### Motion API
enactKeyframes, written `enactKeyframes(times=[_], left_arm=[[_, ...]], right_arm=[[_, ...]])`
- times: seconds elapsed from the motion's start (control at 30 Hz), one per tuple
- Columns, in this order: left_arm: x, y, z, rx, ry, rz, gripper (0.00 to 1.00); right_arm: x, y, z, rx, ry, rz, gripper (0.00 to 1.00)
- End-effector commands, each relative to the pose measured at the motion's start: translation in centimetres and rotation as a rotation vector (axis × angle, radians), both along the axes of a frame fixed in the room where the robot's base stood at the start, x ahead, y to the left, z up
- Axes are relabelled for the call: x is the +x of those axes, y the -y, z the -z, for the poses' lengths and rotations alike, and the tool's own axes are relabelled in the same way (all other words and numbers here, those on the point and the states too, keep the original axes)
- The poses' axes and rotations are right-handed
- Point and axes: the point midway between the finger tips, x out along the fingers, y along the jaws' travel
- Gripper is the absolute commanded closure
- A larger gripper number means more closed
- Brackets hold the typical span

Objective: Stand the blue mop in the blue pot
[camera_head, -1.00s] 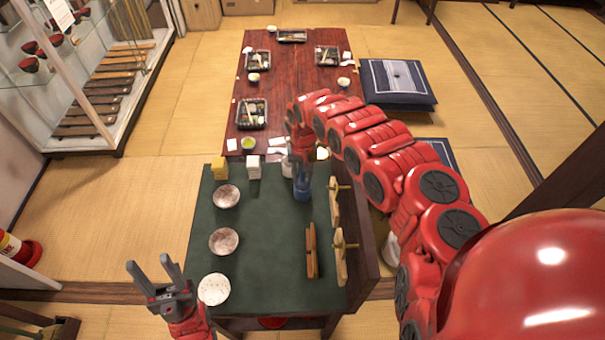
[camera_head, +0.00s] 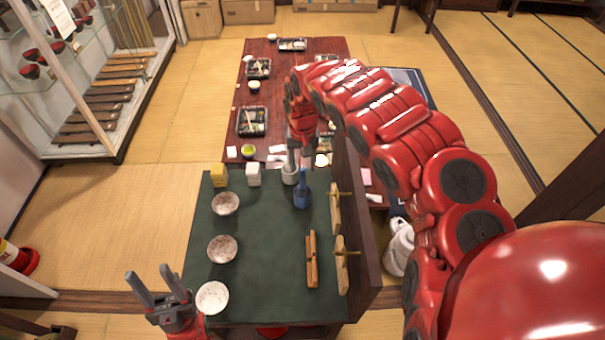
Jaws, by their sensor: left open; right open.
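The blue pot (camera_head: 303,200) stands on the green table top near its far right corner. A narrow blue stem, seemingly the blue mop (camera_head: 305,177), rises upright from the pot; the two blues merge, so its lower end is hidden. My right gripper (camera_head: 294,150) is just beyond and above it, pointing down and apart from the stem. Its fingers are small and partly lost against a grey-white upright thing (camera_head: 290,174) beside the pot. My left gripper (camera_head: 152,286) is open and empty, left of the table's near left corner.
Several speckled bowls (camera_head: 222,248) line the table's left side. Yellow (camera_head: 218,175) and white (camera_head: 253,175) blocks stand at the far edge. A dark upright board (camera_head: 356,225) with wooden pegs bounds the right; wooden pieces (camera_head: 311,260) lie near it. The table's middle is clear.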

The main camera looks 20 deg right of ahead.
Motion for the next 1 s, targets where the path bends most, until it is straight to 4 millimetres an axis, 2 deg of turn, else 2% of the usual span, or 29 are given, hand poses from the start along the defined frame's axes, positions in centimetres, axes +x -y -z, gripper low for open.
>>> enactKeyframes(times=[0.1,0.17,0.5,0.7,1.0], left_arm=[[0.0,0.0,-1.2,0.0,0.0,0.0,0.5],[0.0,0.0,-1.8,0.0,0.0,0.0,0.5],[0.0,0.0,-1.1,0.0,0.0,0.0,0.5],[0.0,0.0,-1.0,0.0,0.0,0.0,0.5],[0.0,0.0,-1.0,0.0,0.0,0.0,0.5]], right_arm=[[0.4,0.3,-2.9,0.0,0.011,0.002,0.45],[0.1,0.2,-4.0,-0.002,0.006,0.0,0.45],[0.3,0.1,-8.0,0.002,0.007,0.0,0.45],[0.1,0.1,-9.0,0.0,0.002,0.0,0.45],[0.1,0.0,-9.1,-0.001,0.002,0.0,0.45]])
